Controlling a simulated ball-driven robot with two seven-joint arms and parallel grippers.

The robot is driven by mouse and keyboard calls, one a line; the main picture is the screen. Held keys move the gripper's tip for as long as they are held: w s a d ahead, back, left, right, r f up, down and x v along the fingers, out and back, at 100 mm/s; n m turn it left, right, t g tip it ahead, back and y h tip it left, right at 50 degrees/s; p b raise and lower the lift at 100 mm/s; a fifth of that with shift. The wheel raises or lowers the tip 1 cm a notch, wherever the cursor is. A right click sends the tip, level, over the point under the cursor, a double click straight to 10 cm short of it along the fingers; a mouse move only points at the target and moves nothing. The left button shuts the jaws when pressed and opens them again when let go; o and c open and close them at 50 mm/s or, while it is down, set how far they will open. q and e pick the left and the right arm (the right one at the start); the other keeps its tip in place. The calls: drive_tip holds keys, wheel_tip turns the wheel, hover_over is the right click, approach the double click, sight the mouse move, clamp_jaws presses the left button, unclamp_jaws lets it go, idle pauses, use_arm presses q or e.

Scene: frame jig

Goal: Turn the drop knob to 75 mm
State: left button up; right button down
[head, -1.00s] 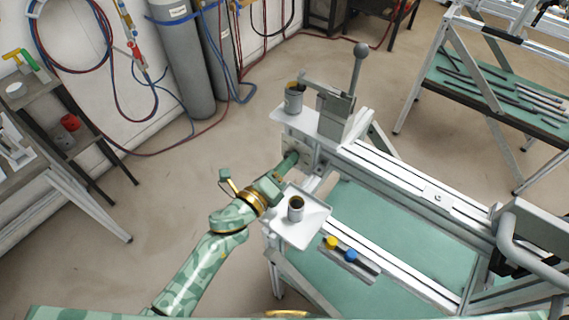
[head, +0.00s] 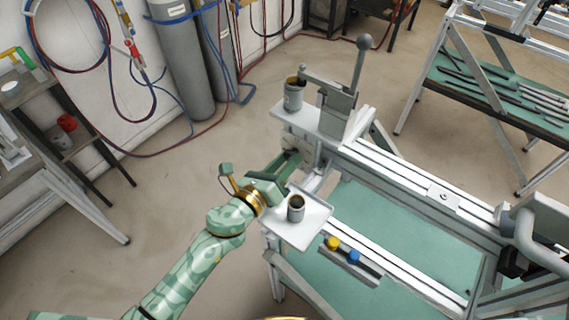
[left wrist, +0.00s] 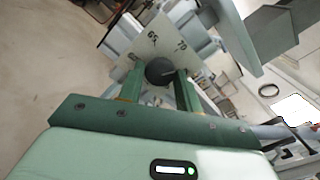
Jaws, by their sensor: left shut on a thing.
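The drop knob (left wrist: 160,71) is a dark round knob with a light pointer line, on a pale dial plate (left wrist: 146,47) marked with numbers including 65 and 70. The line points towards the right in the left wrist view; its exact reading is unclear. My left gripper (left wrist: 158,82) is shut on the knob, one green finger on each side. In the head view the left gripper (head: 292,158) reaches the end of the frame jig (head: 395,187), below the lever post; the knob is hidden there. My right gripper is not in view.
A small tray (head: 312,237) with a grey cup (head: 296,208) sits close to my left wrist. Another cup (head: 293,94) and an upright lever (head: 361,62) stand above the gripper. Yellow (head: 333,243) and blue (head: 353,257) buttons are on the jig.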

use_arm(q)
drive_tip(key=shift+m, duration=0.9)
drive_tip(key=o, duration=0.9)
drive_tip(key=shift+o, duration=0.2)
drive_tip(key=b+v, duration=0.4)
drive_tip(key=v, duration=1.2)
drive_tip(key=shift+s+a, duration=0.15)
